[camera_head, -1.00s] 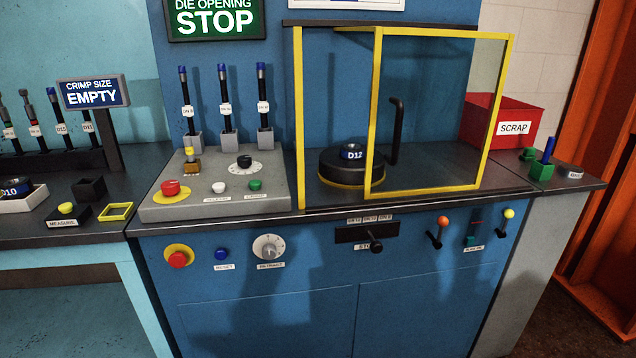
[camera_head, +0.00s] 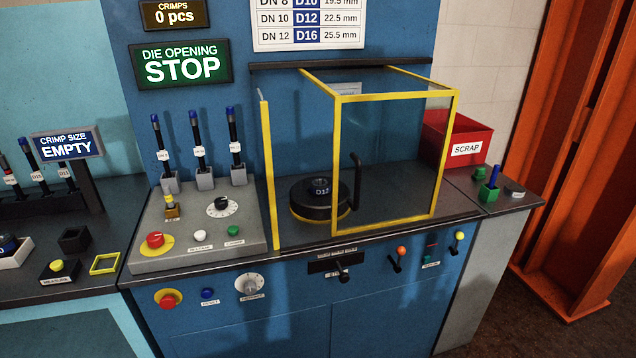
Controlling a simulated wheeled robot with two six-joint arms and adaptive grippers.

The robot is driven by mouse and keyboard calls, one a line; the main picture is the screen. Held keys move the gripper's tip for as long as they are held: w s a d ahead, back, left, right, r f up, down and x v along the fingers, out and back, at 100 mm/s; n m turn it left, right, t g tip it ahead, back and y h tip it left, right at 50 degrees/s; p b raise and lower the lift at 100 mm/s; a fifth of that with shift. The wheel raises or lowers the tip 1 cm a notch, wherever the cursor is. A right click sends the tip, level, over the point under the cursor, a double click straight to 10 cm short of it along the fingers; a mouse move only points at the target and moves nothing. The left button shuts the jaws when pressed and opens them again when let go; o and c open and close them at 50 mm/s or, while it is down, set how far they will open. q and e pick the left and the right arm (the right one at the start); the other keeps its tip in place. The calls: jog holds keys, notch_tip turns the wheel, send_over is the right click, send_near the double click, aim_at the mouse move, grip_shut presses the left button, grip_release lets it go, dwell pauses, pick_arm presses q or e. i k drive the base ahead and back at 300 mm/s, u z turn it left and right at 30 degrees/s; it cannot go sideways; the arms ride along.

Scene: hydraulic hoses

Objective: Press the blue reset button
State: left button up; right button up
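The blue reset button (camera_head: 208,294) is a small round blue cap on the blue front panel of the machine, below the worktop. A label sits under it. It lies between a red mushroom button (camera_head: 167,299) on a yellow disc at its left and a grey rotary dial (camera_head: 249,285) at its right. Nothing covers it. Neither of my grippers shows in the head view.
A grey control box (camera_head: 195,225) with buttons stands on the worktop above. A yellow-framed clear guard (camera_head: 335,180) encloses a black die D12 (camera_head: 320,200). Levers (camera_head: 400,253) project from the front panel at right. A red scrap bin (camera_head: 460,140) stands behind.

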aim_at(205, 293)
jog(key=u, duration=1.2)
